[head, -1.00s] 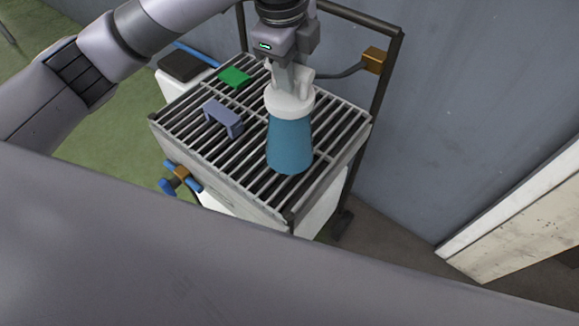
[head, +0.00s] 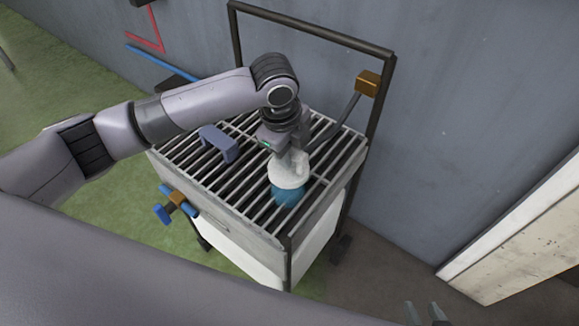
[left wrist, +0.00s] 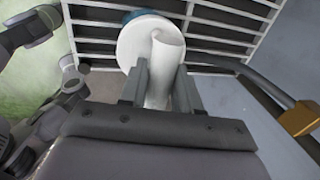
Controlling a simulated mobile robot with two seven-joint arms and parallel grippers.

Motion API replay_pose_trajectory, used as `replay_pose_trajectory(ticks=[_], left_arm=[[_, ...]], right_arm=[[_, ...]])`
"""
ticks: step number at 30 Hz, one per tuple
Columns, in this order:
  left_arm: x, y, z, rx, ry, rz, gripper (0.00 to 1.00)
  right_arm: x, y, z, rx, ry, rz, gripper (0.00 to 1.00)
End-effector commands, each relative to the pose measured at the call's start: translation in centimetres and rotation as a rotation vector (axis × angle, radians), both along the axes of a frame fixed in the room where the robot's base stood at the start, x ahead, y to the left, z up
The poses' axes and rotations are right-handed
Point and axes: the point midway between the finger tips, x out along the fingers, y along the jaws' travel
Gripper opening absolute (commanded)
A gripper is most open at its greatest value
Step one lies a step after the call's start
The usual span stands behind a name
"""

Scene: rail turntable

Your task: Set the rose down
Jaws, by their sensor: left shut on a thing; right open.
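The rose (head: 289,174) has a white upper part and a blue lower part, and is over the slatted grate (head: 243,205) of the cart, right of its middle. My left gripper (head: 290,158) points down and is shut on the rose's white neck. In the left wrist view, the neck of the rose (left wrist: 165,55) is between the two fingers of my left gripper (left wrist: 163,85). Only a little of the blue part shows, and I cannot tell whether it touches the slats. My right gripper (head: 427,312) shows at the bottom edge, open and empty, away from the cart.
A purple-grey bracket (head: 218,142) lies on the grate left of the rose. A blue-handled valve (head: 175,199) sticks out at the cart's left side. A dark frame with an orange box (head: 368,83) rises behind, near the grey wall. The front slats are bare.

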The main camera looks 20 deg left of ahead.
Motion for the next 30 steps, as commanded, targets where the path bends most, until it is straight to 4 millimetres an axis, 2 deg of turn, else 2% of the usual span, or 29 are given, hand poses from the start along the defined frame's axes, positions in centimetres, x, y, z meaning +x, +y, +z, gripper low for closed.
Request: replay_pose_trajectory(ticks=[6, 9, 23, 24, 25, 26, 30], left_arm=[[-0.1, 0.0, -3.7, 0.001, 0.003, 0.000, 0.00], [0.0, 0.0, -4.9, 0.000, 0.000, -0.001, 0.00], [0.0, 0.0, -5.8, -0.001, 0.000, 0.000, 0.00], [0.0, 0.0, -5.8, 0.000, 0.001, 0.000, 0.45], [0.0, 0.0, -5.8, 0.001, 0.001, -0.001, 0.55], [-0.1, 0.0, -5.8, 0.001, 0.001, -0.001, 0.57], [0.0, 0.0, -5.8, 0.001, 0.002, 0.000, 0.57]], right_arm=[[0.0, 0.0, -0.3, 0.000, 0.000, 0.000, 0.43], [0.0, 0.0, -0.3, 0.000, 0.000, 0.000, 0.43], [0.0, 0.0, -0.3, 0.000, 0.000, 0.000, 0.43], [0.0, 0.0, -0.3, 0.000, 0.000, 0.000, 0.43], [0.0, 0.0, -0.3, 0.000, 0.000, 0.000, 0.43], [0.0, 0.0, -0.3, 0.000, 0.000, 0.000, 0.43], [0.0, 0.0, -0.3, 0.000, 0.000, 0.000, 0.43]])
